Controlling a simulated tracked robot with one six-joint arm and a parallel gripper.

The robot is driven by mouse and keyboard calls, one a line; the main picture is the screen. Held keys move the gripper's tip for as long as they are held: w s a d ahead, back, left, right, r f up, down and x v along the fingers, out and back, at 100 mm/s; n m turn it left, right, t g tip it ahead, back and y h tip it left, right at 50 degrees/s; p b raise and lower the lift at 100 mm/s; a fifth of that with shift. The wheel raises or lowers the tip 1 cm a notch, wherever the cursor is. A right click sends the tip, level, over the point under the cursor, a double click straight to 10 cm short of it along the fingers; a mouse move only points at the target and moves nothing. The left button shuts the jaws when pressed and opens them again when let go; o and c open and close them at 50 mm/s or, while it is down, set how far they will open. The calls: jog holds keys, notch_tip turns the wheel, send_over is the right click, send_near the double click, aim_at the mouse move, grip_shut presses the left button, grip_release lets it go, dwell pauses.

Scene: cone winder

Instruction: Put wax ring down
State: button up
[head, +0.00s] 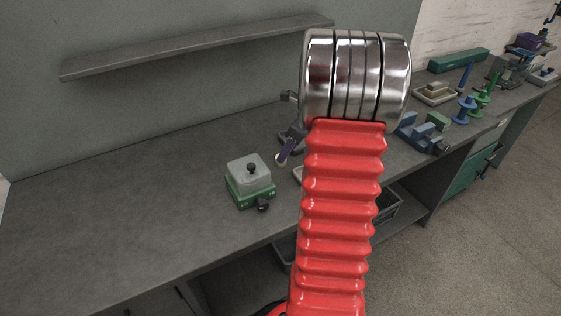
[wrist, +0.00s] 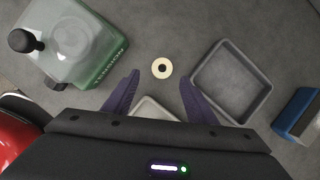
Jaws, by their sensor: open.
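The wax ring (wrist: 155,70) is a small cream ring with a hole, lying flat on the grey bench top. In the wrist view it sits just beyond and between my fingertips, with clear gaps to both fingers. My gripper (wrist: 159,77) has two purple fingers spread wide, with nothing held between them. My arm hides the rest of the gripper there.
A green-based box with a clear cover and black knob (head: 250,180) stands to the left. A grey tray (wrist: 264,100) lies right of the ring, and a paler tray (wrist: 150,103) partly shows between my fingers. The bench's left side is clear.

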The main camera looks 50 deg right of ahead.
jog(key=shift+f, duration=0.1)
jog(key=shift+x, duration=2.6)
jog(key=shift+w+d, duration=0.15)
jog(key=shift+w, duration=0.05)
jog(key=c, duration=1.2)
jog(key=shift+c, duration=0.2)
notch_tip(320, 180, up, 10)
